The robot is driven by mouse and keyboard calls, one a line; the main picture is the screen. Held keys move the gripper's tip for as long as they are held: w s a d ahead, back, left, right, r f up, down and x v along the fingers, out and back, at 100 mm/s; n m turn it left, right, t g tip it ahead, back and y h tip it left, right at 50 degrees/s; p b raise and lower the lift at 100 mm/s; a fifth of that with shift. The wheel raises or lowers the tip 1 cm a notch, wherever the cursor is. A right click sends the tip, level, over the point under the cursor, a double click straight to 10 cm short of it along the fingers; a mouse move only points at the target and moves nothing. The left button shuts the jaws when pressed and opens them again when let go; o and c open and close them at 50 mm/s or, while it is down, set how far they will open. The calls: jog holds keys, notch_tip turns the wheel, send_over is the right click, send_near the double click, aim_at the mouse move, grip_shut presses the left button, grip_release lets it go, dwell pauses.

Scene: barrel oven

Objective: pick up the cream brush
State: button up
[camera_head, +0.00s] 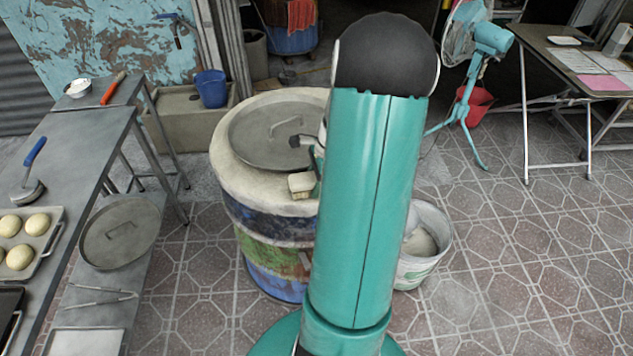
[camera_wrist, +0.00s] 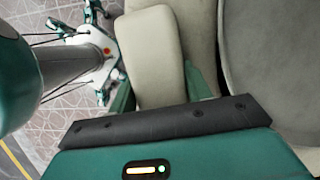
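The cream brush (camera_head: 302,184) shows in the head view at the near edge of the barrel oven's top, just left of my arm. In the wrist view the cream brush (camera_wrist: 152,58) is a pale rounded block between my gripper's two green fingers. My gripper (camera_wrist: 160,92) has one finger close along each side of the brush. I cannot tell whether both fingers touch it, or whether the brush rests on the rim or is raised. In the head view my arm hides most of my gripper (camera_head: 316,172).
The barrel oven (camera_head: 265,225) has a round metal lid (camera_head: 262,143) on top, beside the brush. A white bucket (camera_head: 428,240) stands behind my arm at right. A metal table (camera_head: 75,165) with a tray of buns is at left. Tiled floor at right is open.

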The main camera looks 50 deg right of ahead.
aim_at(313, 176)
jog(key=shift+r, duration=0.2)
jog(key=shift+r, duration=0.2)
jog(key=shift+w+v, duration=0.2)
jog(key=shift+v, duration=0.9)
jog(key=s+d+r, duration=0.1)
jog(key=r, duration=0.1)
jog(key=d+r, duration=0.1)
jog(key=r, duration=0.1)
jog(key=s+d+r, duration=0.1)
jog(key=shift+s+d+r, duration=0.25)
jog(key=shift+s+r, duration=0.05)
jog(key=shift+r, duration=0.1)
jog(key=s+d+r, duration=0.4)
jog(key=s+d, duration=0.1)
jog(key=d, duration=0.2)
jog(key=shift+s+d+r, duration=0.2)
jog(key=shift+s+d, duration=0.05)
jog(key=shift+d, duration=0.05)
jog(key=shift+o, duration=1)
